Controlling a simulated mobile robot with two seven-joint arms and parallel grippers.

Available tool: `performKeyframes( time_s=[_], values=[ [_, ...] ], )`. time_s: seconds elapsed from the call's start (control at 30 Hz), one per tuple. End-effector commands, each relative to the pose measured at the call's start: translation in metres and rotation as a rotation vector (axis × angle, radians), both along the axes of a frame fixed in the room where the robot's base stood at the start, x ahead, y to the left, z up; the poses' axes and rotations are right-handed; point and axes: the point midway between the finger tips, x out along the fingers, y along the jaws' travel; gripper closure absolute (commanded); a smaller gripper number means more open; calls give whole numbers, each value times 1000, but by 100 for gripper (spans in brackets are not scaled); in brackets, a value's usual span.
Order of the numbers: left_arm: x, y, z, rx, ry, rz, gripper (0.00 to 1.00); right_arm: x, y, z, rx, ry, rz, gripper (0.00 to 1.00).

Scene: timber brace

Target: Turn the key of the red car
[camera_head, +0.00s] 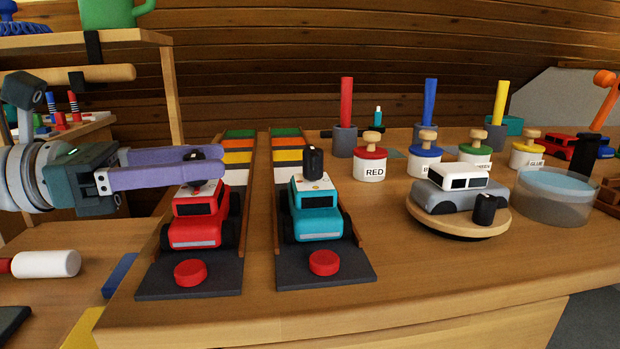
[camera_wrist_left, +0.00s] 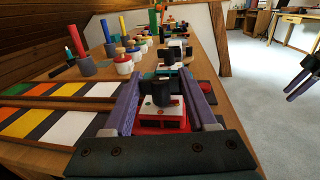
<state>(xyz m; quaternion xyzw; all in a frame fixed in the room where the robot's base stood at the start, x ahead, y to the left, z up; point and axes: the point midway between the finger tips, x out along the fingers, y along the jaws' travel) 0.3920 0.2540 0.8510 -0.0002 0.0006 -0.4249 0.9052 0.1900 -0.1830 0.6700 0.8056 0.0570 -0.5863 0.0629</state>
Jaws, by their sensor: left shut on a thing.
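The red car (camera_head: 194,227) sits at the lower end of the left ramp track, with a black key (camera_head: 196,152) on its white roof. My left gripper (camera_head: 221,161) reaches in from the left at roof height, with its purple fingers on either side of the key. It is shut on the key, which also shows between the fingers in the left wrist view (camera_wrist_left: 159,92). The fingers partly hide the key and roof in the head view. My right gripper (camera_wrist_left: 299,84) is far off at the right edge of the left wrist view, its fingers apart and empty.
A teal car (camera_head: 317,218) with its own black key stands close on the right track. Red buttons (camera_head: 190,272) sit at both track ends. A grey car stands on a round wooden turntable (camera_head: 458,224). Labelled pots, including a red one (camera_head: 370,167), stand behind.

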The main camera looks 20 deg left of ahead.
Motion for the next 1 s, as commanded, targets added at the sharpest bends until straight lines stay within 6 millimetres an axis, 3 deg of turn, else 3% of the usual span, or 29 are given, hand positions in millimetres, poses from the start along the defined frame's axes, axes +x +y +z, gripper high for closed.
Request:
performKeyframes(
  time_s=[0.1,0.4,1.0],
  values=[
    [2,1,-4,-1,-7,-103,98,0,0,-21,0,0,0,50],
    [1,0,-3,-2,-5,-332,98,0,0,-51,1,0,-1,50],
    [0,-1,0,-2,-2,-488,98,0,0,-67,1,1,-1,50]
  ],
)
